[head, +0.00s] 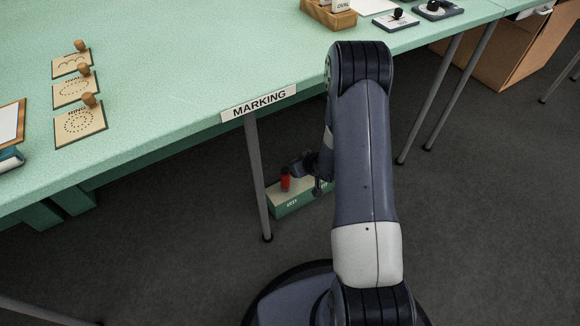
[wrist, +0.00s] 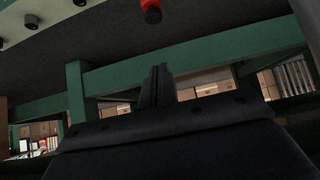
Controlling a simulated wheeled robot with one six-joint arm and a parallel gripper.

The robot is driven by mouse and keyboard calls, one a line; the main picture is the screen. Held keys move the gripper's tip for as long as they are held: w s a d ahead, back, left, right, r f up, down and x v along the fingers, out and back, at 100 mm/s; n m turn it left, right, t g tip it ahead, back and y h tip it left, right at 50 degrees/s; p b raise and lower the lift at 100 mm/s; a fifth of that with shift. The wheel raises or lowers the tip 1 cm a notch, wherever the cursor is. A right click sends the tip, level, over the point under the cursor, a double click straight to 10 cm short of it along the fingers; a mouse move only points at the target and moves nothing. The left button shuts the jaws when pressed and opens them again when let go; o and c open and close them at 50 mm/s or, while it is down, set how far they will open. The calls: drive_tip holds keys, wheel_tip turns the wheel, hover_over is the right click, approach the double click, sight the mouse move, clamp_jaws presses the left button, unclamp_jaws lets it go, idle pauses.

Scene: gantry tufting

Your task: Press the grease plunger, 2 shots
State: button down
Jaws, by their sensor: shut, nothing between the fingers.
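A small red cylinder, which looks like the grease plunger (head: 285,180), stands upright at the left end of a green box (head: 293,205) low beside the table leg. The box's label is too small to read. In the wrist view a red piece with a dark round end (wrist: 152,10) shows at the top edge, cut off by the frame. My gripper (wrist: 160,72) is shut and empty, its fingertips a little below that piece in the picture and apart from it. In the head view my arm hides part of the box, and the fingers are hard to make out.
The green table (head: 190,60) with its "MARKING" sign (head: 259,103) overhangs the box. A grey table leg (head: 256,180) stands just left of it. Several stamp cards lie on the left tabletop. Green beams (wrist: 210,70) cross the wrist view. The floor in front is clear.

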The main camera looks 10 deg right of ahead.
drive_tip(key=b, duration=0.3)
hover_over(283, 168)
drive_tip(key=s+d, duration=0.1)
drive_tip(key=s, duration=0.2)
wheel_tip(283, 168, down, 7)
drive_tip(key=f+b, duration=0.2)
drive_tip(key=f, duration=0.1)
drive_tip(key=shift+w+f, duration=0.15)
drive_tip(key=shift+w, duration=0.05)
drive_tip(key=shift+f, duration=0.35)
